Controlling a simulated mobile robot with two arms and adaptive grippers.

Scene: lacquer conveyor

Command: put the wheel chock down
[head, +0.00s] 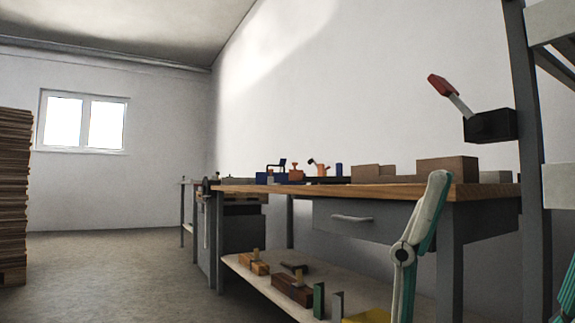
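Neither of my grippers can be made out in the head view. I cannot identify a wheel chock for certain. A yellow piece (368,317) shows at the bottom edge by the lower shelf, cut off by the frame, and I cannot tell what it is. A wooden-topped workbench (385,192) runs along the right wall, with several blocks and small tools on it.
The bench's lower shelf (243,265) holds wooden planes and upright blocks. A drawer (350,219) sits under the top. A lever box with a red handle (438,86) is on a grey post (528,120). Stacked boards (14,190) stand left. The floor (120,265) between is clear.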

